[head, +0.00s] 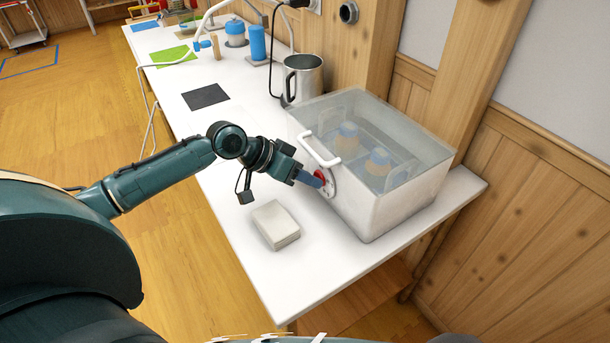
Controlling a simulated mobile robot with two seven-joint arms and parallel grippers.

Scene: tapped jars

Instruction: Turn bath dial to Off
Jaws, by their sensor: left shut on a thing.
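The bath (385,205) is a white box with a clear lid and a white handle, at the near right end of the white table. My left gripper (314,180) reaches in from the left and is shut on the dial. The fingers partly cover the dial, and its pointer and marks are too small to read. My right gripper is not in view.
A small pale block (275,225) lies on the table (225,128) just below my left gripper. A metal jug (303,80) stands behind the bath. A black mat (205,97), a green mat (172,57) and blue-topped items are farther back. A wooden wall is on the right.

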